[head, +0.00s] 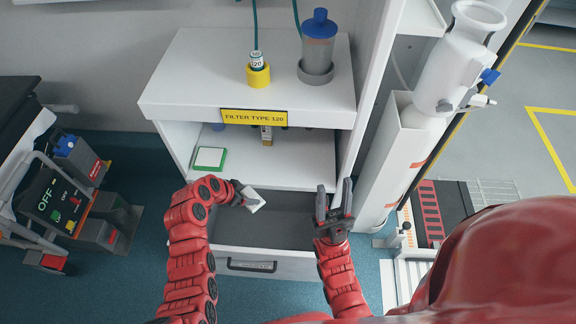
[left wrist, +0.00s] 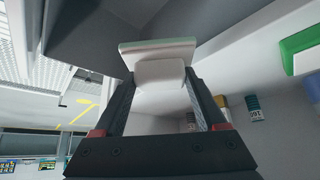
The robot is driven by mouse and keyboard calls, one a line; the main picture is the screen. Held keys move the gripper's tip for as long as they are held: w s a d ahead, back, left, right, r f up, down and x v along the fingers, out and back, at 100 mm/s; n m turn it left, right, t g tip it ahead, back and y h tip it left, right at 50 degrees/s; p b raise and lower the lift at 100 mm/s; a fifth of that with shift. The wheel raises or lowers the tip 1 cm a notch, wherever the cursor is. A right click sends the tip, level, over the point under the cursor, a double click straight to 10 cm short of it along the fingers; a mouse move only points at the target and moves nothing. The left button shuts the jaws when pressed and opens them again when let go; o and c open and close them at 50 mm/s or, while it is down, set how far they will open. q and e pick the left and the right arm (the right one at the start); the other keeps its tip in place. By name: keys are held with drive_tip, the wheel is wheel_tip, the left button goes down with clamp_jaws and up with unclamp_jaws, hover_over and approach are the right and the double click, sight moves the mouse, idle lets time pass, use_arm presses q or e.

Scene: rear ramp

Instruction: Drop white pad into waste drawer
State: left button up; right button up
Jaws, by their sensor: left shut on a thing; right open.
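The white pad (head: 253,199) is held in my left gripper (head: 244,196), which is shut on it. The pad is above the left part of the open waste drawer (head: 272,254), a grey-lined drawer at the bottom of the white cabinet. In the left wrist view the pad (left wrist: 158,62) sits between the two fingertips, with a pale block on its near side. My right gripper (head: 334,207) is open and empty, over the right end of the drawer. The left part of the drawer is partly hidden by my left arm.
A green-edged tray with a white top (head: 209,158) lies on the shelf above the drawer. The top holds a yellow-based vial (head: 258,72) and a blue-capped bottle (head: 318,45). A white column with a canister (head: 462,60) stands right; a cart with an OFF panel (head: 58,205) stands left.

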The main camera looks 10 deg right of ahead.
use_arm(q)
drive_tip(key=shift+f+b, duration=0.7)
drive_tip(key=shift+f, duration=1.65)
drive_tip(key=o, duration=1.4)
drive_tip(key=shift+r, duration=0.1)
drive_tip(key=v, duration=1.7)
drive_tip(key=shift+a, duration=0.15)
